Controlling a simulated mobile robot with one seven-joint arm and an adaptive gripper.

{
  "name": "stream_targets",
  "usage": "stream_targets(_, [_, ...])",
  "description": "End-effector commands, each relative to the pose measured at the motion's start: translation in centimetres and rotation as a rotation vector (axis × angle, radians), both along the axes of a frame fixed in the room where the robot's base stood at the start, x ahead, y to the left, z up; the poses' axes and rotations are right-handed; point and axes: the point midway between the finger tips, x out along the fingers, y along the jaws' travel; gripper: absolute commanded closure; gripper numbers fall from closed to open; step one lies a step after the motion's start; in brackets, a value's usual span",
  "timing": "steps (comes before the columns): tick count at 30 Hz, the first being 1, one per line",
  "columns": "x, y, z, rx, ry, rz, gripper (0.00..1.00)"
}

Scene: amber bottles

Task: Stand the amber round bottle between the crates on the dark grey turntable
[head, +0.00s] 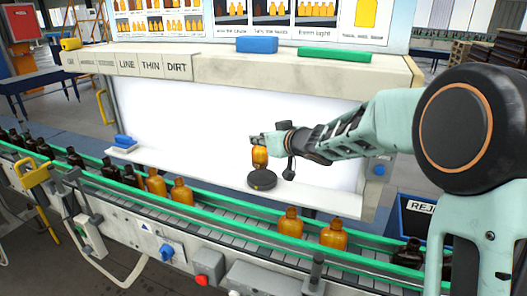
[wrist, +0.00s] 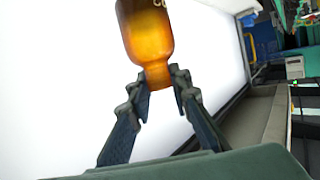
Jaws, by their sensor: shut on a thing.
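The amber round bottle (head: 260,158) is upright in the head view, right under my gripper (head: 258,141). My gripper is shut on the bottle's neck. In the wrist view the neck of the bottle (wrist: 150,40) sits between the fingertips (wrist: 160,88), and part of its body is cut off by the top edge. The dark grey turntable (head: 262,181) lies on the white ledge directly below the bottle. The bottle's base is at or just above the turntable; I cannot tell whether they touch. No crates can be made out near the turntable.
A small dark stand (head: 289,170) rises just right of the turntable. A conveyor with green rails (head: 225,196) runs in front, carrying amber bottles (head: 333,234) and dark bottles (head: 75,158). The white ledge (head: 190,160) is clear between.

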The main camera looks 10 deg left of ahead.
Motion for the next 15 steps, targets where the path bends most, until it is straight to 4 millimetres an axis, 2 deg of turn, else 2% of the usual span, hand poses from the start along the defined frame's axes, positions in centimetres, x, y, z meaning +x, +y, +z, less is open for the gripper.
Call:
stream_targets(5, [0.8, -0.3, -1.1, 0.001, 0.000, 0.001, 1.00])
stream_targets(10, [0.8, -0.2, -3.8, 0.001, 0.001, 0.004, 1.00])
stream_targets(15, [0.9, -0.3, -4.0, 0.002, -0.003, 0.001, 1.00])
